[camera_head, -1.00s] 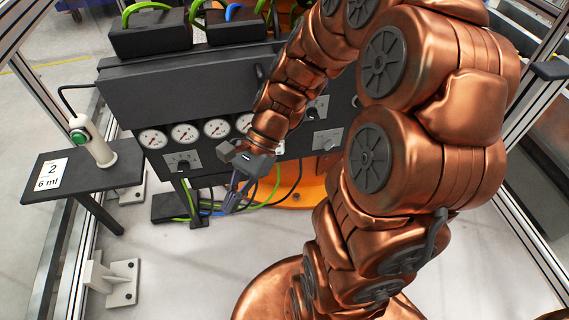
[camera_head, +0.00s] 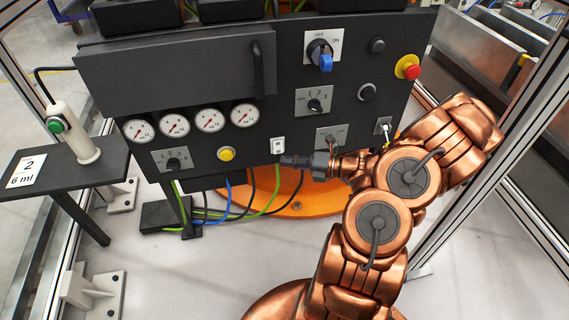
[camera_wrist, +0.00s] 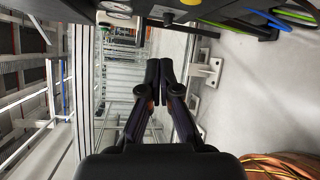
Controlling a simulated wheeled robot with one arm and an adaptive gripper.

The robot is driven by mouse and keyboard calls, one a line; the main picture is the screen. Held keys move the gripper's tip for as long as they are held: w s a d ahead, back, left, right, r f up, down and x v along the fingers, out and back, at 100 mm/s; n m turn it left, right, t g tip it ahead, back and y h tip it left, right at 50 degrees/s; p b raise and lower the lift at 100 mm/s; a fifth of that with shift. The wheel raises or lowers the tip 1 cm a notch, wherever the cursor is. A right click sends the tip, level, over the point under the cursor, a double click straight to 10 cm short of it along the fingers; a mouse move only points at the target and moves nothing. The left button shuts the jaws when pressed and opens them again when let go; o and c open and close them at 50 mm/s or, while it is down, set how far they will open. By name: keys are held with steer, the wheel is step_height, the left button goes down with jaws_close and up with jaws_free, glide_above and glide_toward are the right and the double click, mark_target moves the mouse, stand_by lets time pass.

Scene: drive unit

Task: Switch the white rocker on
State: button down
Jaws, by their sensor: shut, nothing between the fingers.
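The white rocker (camera_head: 278,146) is a small white switch low on the black panel (camera_head: 290,80), right of the yellow button, in the head view. Its on or off position is too small to tell. My gripper (camera_head: 284,161) is just below the rocker in the picture, its fingers pointing left along the panel's lower edge. I cannot tell whether it touches the panel. In the wrist view the fingers (camera_wrist: 160,64) are together with nothing between them. I cannot make out the rocker in the wrist view.
Near the rocker are a yellow button (camera_head: 226,154), several gauges (camera_head: 210,120) and a rotary knob (camera_head: 331,140). A blue-handled switch (camera_head: 325,60) and a red button (camera_head: 408,67) are higher up. A side table (camera_head: 80,172) holds a white device with a green button (camera_head: 72,135). Cables hang below the panel.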

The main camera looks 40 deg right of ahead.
steer(key=s+d+f+m+t+h+b, duration=0.1)
steer(key=s+d+f+m+t+h, duration=0.1)
steer(key=d+f+m+h, duration=0.2)
steer(key=d+f+m, duration=0.3)
steer(key=d+f, duration=0.1)
steer(key=shift+s+d+f+t+b, duration=0.2)
steer(key=shift+f+t+b, duration=0.1)
steer(key=shift+b, duration=0.1)
steer(key=shift+w+a, duration=0.1)
steer(key=shift+w, duration=0.05)
steer(key=b, duration=0.3)
glide_toward(275, 152)
steer(key=w+a, duration=0.2)
steer(key=a, duration=0.2)
steer(key=shift+w+d+f, duration=0.15)
steer(key=shift+w+d, duration=0.15)
steer(key=shift+w, duration=0.3)
steer(key=shift+w+d+f, duration=0.15)
steer(key=shift+w+d, duration=0.15)
steer(key=shift+w, duration=0.3)
steer(key=shift+w+d+f, duration=0.15)
steer(key=shift+w+d, duration=0.15)
steer(key=shift+w, duration=0.3)
